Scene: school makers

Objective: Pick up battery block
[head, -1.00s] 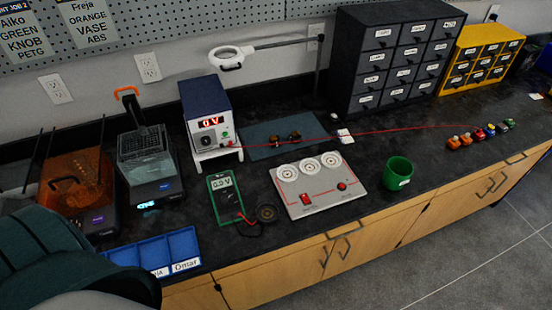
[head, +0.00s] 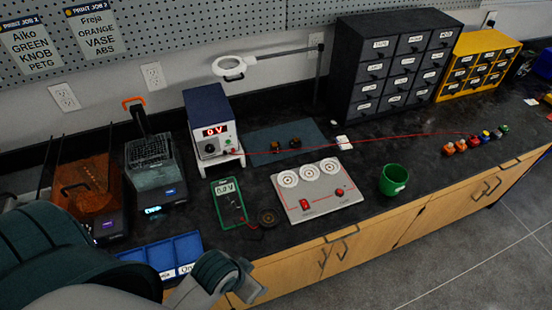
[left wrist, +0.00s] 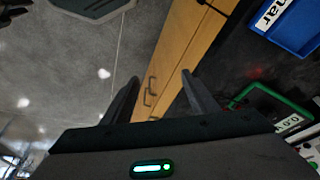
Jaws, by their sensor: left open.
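I cannot tell for sure which thing is the battery block. A row of small coloured blocks, orange, red, blue, yellow and green (head: 474,141), sits on the black bench at the right in the head view. A red wire runs to this row from the power supply. My left gripper (left wrist: 160,95) is open and empty in the left wrist view, with floor and wooden cabinet doors beyond its fingers. In the head view my left arm comes in at the bottom left, in front of the bench, far from the blocks. My right gripper is not in view.
A power supply (head: 212,125), multimeter (head: 229,203), white panel with three dials (head: 322,205), green cup (head: 394,180) and blue tray (head: 190,247) stand on the bench. Drawer cabinets (head: 395,65) stand behind. Bench between cup and blocks is mostly clear.

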